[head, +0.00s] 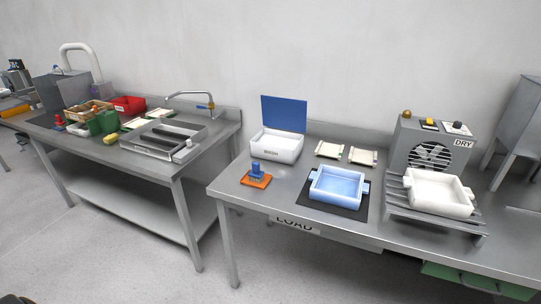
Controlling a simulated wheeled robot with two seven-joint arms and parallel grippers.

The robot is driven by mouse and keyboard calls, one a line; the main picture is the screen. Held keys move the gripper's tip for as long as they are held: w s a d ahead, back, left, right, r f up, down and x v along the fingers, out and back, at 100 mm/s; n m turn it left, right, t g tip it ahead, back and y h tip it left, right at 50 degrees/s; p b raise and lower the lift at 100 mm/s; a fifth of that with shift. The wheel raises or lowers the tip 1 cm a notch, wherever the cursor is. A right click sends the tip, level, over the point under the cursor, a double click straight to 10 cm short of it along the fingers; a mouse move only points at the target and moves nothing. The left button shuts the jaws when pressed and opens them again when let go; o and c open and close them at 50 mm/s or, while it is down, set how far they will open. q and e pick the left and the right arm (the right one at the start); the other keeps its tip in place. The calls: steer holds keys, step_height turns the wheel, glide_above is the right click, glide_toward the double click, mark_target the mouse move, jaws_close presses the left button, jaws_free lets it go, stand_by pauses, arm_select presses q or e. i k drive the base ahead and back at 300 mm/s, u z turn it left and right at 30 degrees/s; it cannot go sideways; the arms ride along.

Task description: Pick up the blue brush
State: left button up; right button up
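A small blue upright piece, which looks like the blue brush (256,167), stands on an orange pad (258,181) near the left end of the right-hand table. Its bristles cannot be made out at this size. Neither of my grippers shows in the head view, and nothing is touching the blue piece.
A white box (277,148) with a raised blue lid (284,113) stands behind it. A light blue tray (337,188) on a black mat (334,207) is to the right. Further right are a DRY fan unit (408,150) and a white tray (440,194). A sink table (150,168) stands left, across a gap.

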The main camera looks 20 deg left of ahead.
mark_target(255, 175)
steer(key=u, duration=2)
steer(key=i, duration=1.7)
steer(key=z, duration=2.55)
